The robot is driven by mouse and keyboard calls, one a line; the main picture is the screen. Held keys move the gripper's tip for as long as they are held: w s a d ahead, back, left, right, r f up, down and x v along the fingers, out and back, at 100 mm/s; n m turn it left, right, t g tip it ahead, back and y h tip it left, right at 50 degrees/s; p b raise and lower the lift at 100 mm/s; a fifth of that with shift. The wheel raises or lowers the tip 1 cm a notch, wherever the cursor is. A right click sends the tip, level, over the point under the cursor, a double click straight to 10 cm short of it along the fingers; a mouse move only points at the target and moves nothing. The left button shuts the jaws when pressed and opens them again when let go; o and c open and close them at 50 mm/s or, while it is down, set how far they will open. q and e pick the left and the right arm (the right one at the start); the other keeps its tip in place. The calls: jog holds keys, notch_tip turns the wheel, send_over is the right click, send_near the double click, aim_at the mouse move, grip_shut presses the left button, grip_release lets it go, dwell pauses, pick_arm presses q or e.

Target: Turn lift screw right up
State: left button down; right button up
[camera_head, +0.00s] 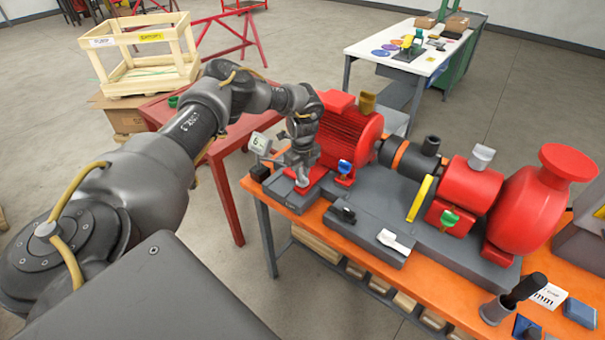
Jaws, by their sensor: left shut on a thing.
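My left gripper (302,174) comes down from above at the left end of the red motor (351,128), by its near-left foot. It is shut on a small part there, which the fingers mostly hide; I cannot tell for certain which screw it is. A blue-topped screw (345,166) stands upright on a red foot just right of the gripper, apart from it. A green-topped screw (450,217) stands further right, at the red block under the pump end. My right gripper is not in view.
The grey skid base (375,220) lies on an orange bench (440,285). A dial display (260,143) stands just left of the gripper. A yellow guard (420,198) and red pump (545,205) stand to the right. A black-handled tool (520,290) stands in a cup at the front right.

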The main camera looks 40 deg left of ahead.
pick_arm(q)
jog(key=m, duration=0.5)
jog(key=shift+b, duration=0.4)
jog(key=m+b, duration=0.1)
jog(key=m, duration=0.5)
jog(key=shift+f, duration=0.1)
jog(key=m+b, duration=0.1)
jog(key=m, duration=0.4)
jog(key=shift+b, duration=0.4)
jog(key=shift+m+b, duration=0.5)
jog(key=shift+m, duration=2)
jog(key=c, duration=1.4)
grip_release()
jog(key=shift+r, duration=0.2)
